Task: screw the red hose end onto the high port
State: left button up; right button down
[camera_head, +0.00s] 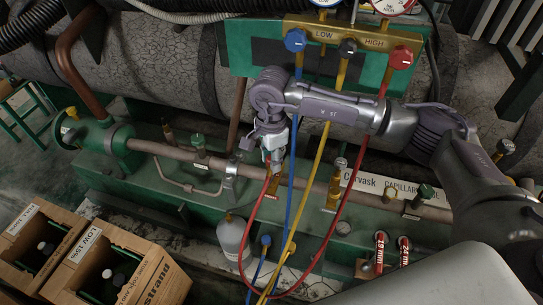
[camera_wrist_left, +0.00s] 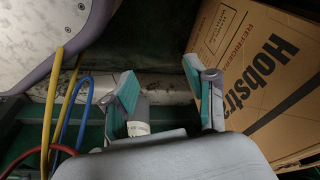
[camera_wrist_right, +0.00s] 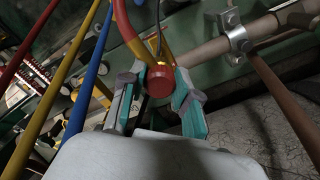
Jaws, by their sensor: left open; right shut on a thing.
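My right gripper (camera_head: 273,168) points down over the green pipe rail, just above a brass fitting (camera_head: 273,187). In the right wrist view its fingers (camera_wrist_right: 158,92) are shut on the red hose end (camera_wrist_right: 160,84), a round red cap. A brass fitting (camera_wrist_right: 155,45) shows just beyond the red end; I cannot tell whether they touch. The red hose (camera_head: 334,210) hangs in a loop from the manifold's HIGH side and rises to the right gripper. No readable label marks the high port. My left gripper (camera_wrist_left: 168,90) is open and empty, beside a cardboard box.
The manifold (camera_head: 352,45) hangs above with blue and red knobs. The blue hose (camera_head: 291,165) and yellow hose (camera_head: 316,165) hang close beside the right gripper. Another brass valve (camera_head: 334,190) stands to the right. Cardboard boxes (camera_head: 150,285) and a pale bottle (camera_head: 233,237) are below.

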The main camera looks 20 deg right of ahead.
notch_tip(320, 180, down, 2)
jog(key=shift+f+b, duration=0.1)
jog(key=shift+b, duration=0.4)
notch_tip(320, 180, down, 2)
jog(key=shift+f+b, duration=0.25)
jog(key=shift+b, duration=0.45)
pick_arm(q)
notch_tip(320, 180, up, 8)
jog(key=w, duration=0.2)
jog(key=shift+w, duration=0.2)
pick_arm(e)
jog(key=shift+r, duration=0.15)
pick_arm(q)
jog(key=shift+d, duration=0.1)
jog(key=shift+r+t, duration=0.3)
jog(key=shift+r, duration=0.4)
jog(key=shift+w+r, duration=0.15)
jog(key=shift+r, duration=0.5)
jog(key=shift+f+b, duration=0.25)
jog(key=shift+b, duration=0.05)
jog(key=shift+r, duration=0.1)
